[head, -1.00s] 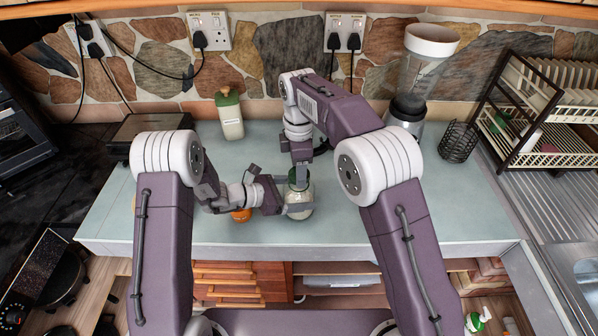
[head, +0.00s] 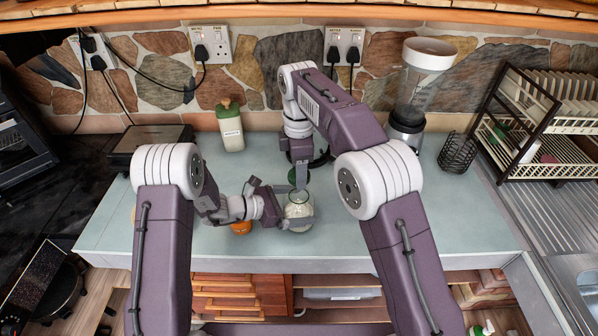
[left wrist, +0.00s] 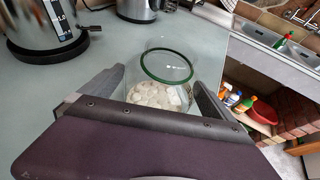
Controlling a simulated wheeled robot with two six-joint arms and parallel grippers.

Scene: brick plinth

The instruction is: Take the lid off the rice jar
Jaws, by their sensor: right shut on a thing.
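The rice jar (head: 298,213) is clear glass with white lumps inside and stands upright on the counter. In the left wrist view the jar (left wrist: 160,92) has a green ring around its open mouth. My right gripper (head: 300,182) points down above the jar, shut on the dark green lid (head: 293,177), which is largely hidden by the fingers. The lid is apart from the jar.
An orange object (head: 241,228) sits left of the jar, partly behind my left arm. A green-capped bottle (head: 230,130), a blender (head: 411,105), a wire basket (head: 457,150) and a dish rack (head: 545,120) stand farther back. The counter (head: 440,220) is clear at the right.

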